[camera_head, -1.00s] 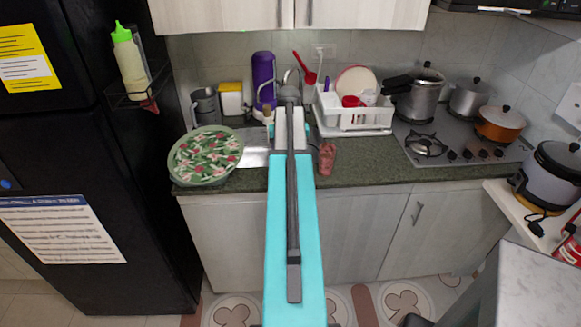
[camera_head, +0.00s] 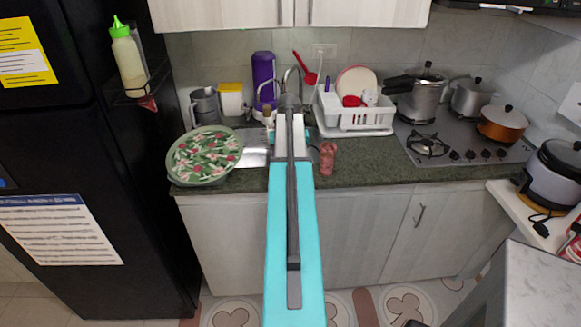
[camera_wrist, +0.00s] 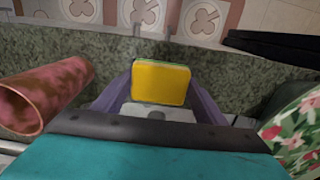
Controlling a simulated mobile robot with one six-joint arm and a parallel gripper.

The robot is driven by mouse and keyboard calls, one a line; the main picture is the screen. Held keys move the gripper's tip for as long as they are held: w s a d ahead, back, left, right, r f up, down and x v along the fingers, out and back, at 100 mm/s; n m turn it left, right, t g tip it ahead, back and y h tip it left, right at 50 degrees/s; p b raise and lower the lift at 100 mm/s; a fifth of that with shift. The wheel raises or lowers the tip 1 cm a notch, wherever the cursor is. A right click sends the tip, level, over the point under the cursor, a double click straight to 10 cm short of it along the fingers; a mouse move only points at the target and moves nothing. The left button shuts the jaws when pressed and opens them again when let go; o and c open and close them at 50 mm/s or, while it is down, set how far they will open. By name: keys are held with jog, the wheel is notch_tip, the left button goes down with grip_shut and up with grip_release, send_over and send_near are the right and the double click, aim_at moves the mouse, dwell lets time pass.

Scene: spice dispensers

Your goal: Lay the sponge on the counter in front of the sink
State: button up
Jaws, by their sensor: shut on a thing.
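The yellow sponge (camera_wrist: 160,83) with a green edge is in the wrist view, between the purple fingers of my gripper (camera_wrist: 159,90). My gripper is shut on it. The sponge is over the strip of dark green counter (camera_wrist: 225,90) near its front edge; whether it touches the counter I cannot tell. In the head view the counter (camera_head: 390,176) runs under the cabinets, and the metal sink (camera_head: 256,157) shows left of my arm. My arm hides the sponge and most of the sink there.
A reddish-pink cup (camera_head: 327,158) stands just right of my arm; it also shows in the wrist view (camera_wrist: 45,95). A floral-covered bowl (camera_head: 204,155) is at left. A white dish rack (camera_head: 352,115) and stove (camera_head: 465,145) lie right.

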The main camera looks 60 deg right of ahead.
jog(key=shift+f, duration=0.1)
jog(key=o, duration=1)
notch_tip(320, 180, up, 12)
jog(key=p, duration=0.7)
jog(key=shift+r, duration=0.2)
jog(key=shift+s, duration=0.1)
